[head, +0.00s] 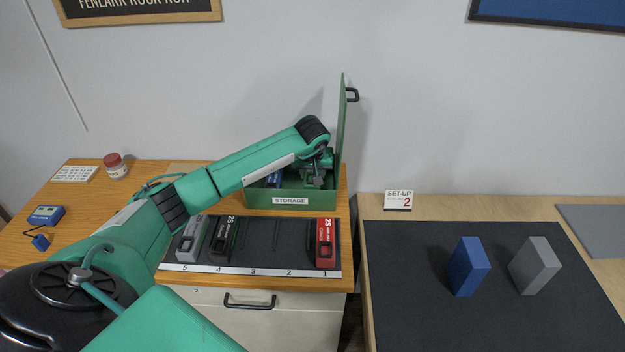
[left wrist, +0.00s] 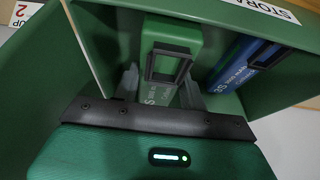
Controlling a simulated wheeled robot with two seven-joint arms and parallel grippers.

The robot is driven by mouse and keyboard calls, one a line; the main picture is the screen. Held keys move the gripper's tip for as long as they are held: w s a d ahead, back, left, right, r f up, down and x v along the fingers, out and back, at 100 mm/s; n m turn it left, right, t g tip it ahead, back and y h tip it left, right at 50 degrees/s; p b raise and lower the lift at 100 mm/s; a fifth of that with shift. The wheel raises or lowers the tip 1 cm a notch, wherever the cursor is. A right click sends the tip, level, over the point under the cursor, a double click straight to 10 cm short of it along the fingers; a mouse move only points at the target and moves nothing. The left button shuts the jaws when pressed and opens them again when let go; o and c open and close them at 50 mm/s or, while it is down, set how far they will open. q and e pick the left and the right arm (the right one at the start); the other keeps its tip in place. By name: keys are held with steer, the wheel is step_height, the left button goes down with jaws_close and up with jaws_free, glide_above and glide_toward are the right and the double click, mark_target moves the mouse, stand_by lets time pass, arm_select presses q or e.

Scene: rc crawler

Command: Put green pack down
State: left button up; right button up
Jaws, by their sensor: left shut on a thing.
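The green pack (left wrist: 170,32), with a dark square frame on its end, is between the grey fingers of my left gripper (left wrist: 160,92) in the left wrist view. In the head view my left gripper (head: 317,177) reaches down into the open green storage box (head: 290,197), so the pack is inside or just within the box's mouth. A blue pack (left wrist: 240,62) stands in the box beside the green one; part of it shows in the head view (head: 273,180). Whether the green pack touches the box floor is hidden. My right gripper is out of view.
The box lid (head: 341,130) stands upright at the right. A numbered rack (head: 255,262) in front holds a grey pack (head: 191,240), a black pack (head: 224,238) and a red pack (head: 325,243); slots 2 and 3 are empty. Blue (head: 467,266) and grey (head: 534,265) blocks stand on the right mat.

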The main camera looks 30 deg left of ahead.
arm_select(q)
step_height(320, 180, down, 4)
steer(key=shift+p, duration=0.6)
steer(key=shift+f, duration=0.25)
steer(key=o, duration=0.9)
steer(key=shift+o, duration=1.4)
steer(key=shift+r, duration=0.1)
